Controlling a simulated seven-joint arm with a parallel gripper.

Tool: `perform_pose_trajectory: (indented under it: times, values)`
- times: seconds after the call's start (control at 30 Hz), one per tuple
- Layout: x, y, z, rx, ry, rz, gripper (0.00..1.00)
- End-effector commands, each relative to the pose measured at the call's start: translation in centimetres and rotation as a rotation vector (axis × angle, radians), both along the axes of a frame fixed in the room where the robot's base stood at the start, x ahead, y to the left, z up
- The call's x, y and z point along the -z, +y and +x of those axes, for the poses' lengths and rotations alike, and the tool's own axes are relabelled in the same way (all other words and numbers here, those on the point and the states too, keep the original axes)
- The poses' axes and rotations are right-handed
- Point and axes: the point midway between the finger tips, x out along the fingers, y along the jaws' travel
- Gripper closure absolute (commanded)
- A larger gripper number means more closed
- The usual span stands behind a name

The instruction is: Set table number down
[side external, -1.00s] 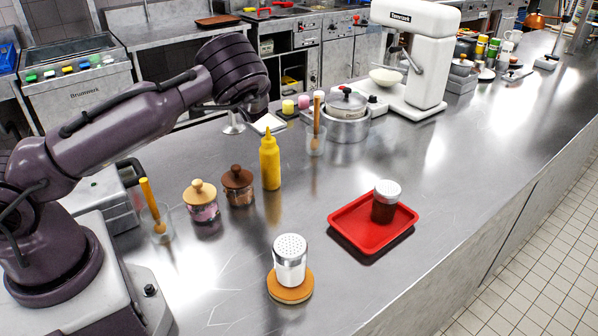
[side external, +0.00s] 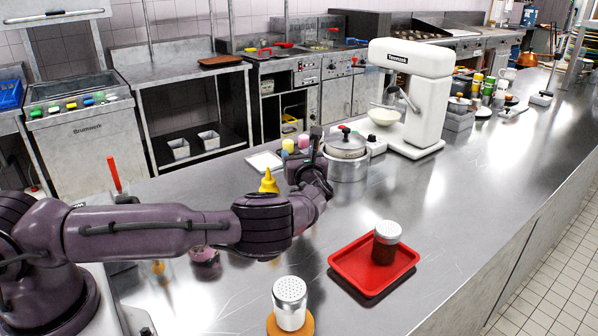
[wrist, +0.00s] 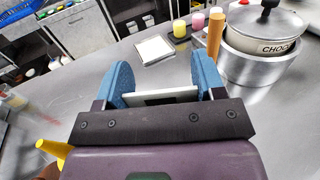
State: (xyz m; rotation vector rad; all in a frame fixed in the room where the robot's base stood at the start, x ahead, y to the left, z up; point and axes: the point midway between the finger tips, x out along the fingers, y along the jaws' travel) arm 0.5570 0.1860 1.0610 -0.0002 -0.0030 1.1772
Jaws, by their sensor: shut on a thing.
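My gripper (side external: 310,165) is over the counter, left of the lidded pot. In the wrist view its two blue fingers (wrist: 161,88) are shut on a flat white piece, which I take to be the table number (wrist: 160,97). It shows nearly edge-on and no digit can be read. My gripper hides it in the side view. A thin white square (side external: 264,161) lies flat on the counter beyond my gripper, and it also shows in the wrist view (wrist: 155,49). The two are apart.
The lidded pot (side external: 346,167) and a wooden-handled tool (wrist: 215,35) stand close on the right. Yellow and pink pieces (side external: 288,146) are behind. A yellow squeeze bottle (side external: 268,182) is left. A red tray (side external: 345,285) holds a shaker (side external: 386,250). Counter right of the tray is clear.

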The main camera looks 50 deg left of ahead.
Motion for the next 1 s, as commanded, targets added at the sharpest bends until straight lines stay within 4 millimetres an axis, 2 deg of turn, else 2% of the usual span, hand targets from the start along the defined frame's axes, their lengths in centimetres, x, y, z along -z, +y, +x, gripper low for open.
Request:
perform_pose_trajectory:
  times: [0.23, 0.6, 0.63, 0.73, 1.0]
  values:
    - [3.3, 0.0, 0.0, 0.000, 0.003, 0.001, 0.80]
    - [3.7, 0.0, 0.0, -0.001, 0.000, -0.001, 0.80]
    - [3.8, 0.0, -0.1, -0.001, 0.002, -0.001, 0.35]
    - [3.8, 0.0, -0.1, -0.001, 0.001, -0.002, 0.12]
    - [3.7, 0.0, 0.0, -0.001, 0.000, -0.001, 0.11]
